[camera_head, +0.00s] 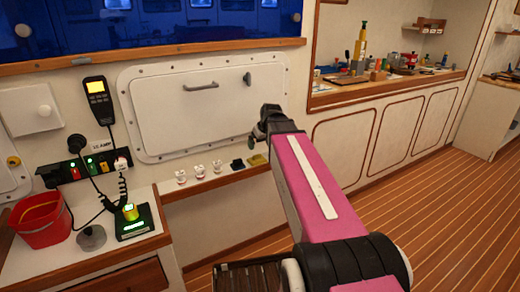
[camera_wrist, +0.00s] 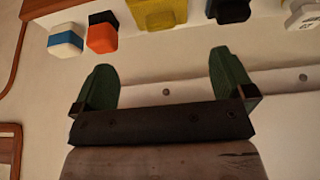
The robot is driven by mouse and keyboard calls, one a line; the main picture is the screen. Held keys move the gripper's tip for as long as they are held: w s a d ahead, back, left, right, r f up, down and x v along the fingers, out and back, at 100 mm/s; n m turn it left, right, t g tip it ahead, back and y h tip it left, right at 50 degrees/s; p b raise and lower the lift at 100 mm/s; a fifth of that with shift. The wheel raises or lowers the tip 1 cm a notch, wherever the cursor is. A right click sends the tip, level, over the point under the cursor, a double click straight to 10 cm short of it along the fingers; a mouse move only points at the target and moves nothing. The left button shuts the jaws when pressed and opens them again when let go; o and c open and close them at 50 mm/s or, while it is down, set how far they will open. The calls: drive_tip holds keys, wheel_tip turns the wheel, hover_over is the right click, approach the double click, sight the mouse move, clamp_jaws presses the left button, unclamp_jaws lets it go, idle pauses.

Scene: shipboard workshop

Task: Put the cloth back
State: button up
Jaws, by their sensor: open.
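My gripper (camera_head: 264,124) is in front of the white wall panel, above the narrow ledge. In the wrist view, its two green fingers (camera_wrist: 163,74) are spread apart with nothing between them. A yellow item (camera_head: 258,160) sits on the ledge below my gripper, and it also shows in the wrist view (camera_wrist: 158,12), ahead of the gap between the fingers and apart from them. It may be the cloth, but I cannot tell for sure. No other thing is clearly a cloth.
A black item (camera_head: 237,164) and white cup-like items (camera_head: 199,172) share the ledge (camera_head: 222,180); orange-black (camera_wrist: 102,38) and blue-white (camera_wrist: 66,42) items are near the yellow one. A red bucket (camera_head: 40,222) stands on the left counter. A cluttered worktop (camera_head: 350,92) lies at right. Floor at right is clear.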

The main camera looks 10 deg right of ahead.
drive_tip(key=s+a+f+m+g+h, duration=0.1)
drive_tip(key=s+f+m+g, duration=0.2)
drive_tip(key=s+f, duration=1.4)
wheel_tip(320, 180, down, 4)
drive_tip(key=shift+a+f+m+g, duration=0.15)
drive_tip(key=shift+m+g, duration=0.15)
drive_tip(key=shift+g, duration=0.5)
drive_tip(key=shift+s, duration=0.1)
